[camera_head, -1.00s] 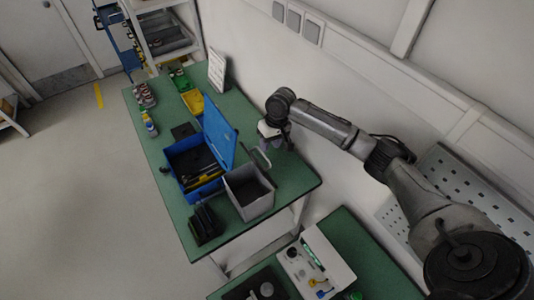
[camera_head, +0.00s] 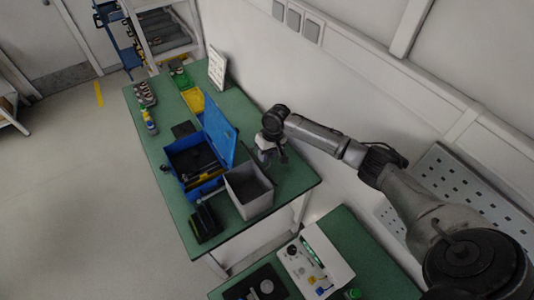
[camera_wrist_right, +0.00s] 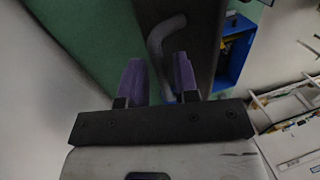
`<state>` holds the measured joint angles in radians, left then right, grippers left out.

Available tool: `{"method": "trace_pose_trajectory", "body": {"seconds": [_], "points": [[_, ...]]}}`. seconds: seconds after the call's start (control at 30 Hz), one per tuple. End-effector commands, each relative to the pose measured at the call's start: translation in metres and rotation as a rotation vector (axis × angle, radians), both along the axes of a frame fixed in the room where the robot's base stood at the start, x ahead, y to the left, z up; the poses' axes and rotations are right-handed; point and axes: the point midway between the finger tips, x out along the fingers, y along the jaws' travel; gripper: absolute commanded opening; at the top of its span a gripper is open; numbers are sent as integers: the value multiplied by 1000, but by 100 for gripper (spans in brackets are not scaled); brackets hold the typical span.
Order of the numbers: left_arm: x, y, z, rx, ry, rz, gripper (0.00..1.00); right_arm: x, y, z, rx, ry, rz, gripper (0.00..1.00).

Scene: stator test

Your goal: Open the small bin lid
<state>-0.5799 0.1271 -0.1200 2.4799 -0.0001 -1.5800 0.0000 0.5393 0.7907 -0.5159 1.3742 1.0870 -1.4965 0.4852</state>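The small grey bin (camera_head: 254,203) stands at the near right of the green table. Its top looks dark, and I cannot tell lid from opening in the head view. My right gripper (camera_head: 268,156) is at the bin's far, wall-side edge. In the right wrist view, a curved grey handle (camera_wrist_right: 160,42) runs along a dark panel (camera_wrist_right: 204,40). The purple fingers of my right gripper (camera_wrist_right: 158,78) are apart, with the handle's lower end between or just beyond them. Contact is not clear. My left gripper is not in view.
The blue toolbox (camera_head: 230,148) with its raised lid stands left of the bin, close to it. A black object (camera_head: 206,226) lies in front. A yellow bin (camera_head: 193,99) and a white board (camera_head: 217,68) are farther back. The wall is close on the right.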

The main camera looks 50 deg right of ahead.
Motion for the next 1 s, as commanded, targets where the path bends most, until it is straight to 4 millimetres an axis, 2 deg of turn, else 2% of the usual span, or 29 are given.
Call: {"method": "trace_pose_trajectory", "body": {"seconds": [0.03,0.3,0.77,1.0], "points": [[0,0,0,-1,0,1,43,0,0,0,0,0,0,24],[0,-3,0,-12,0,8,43,0,0,0,0,0,0,0],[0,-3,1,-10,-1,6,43,0,-2,1,13,-3,-1,0],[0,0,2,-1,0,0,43,3,-8,-2,124,-31,14,0]]}}
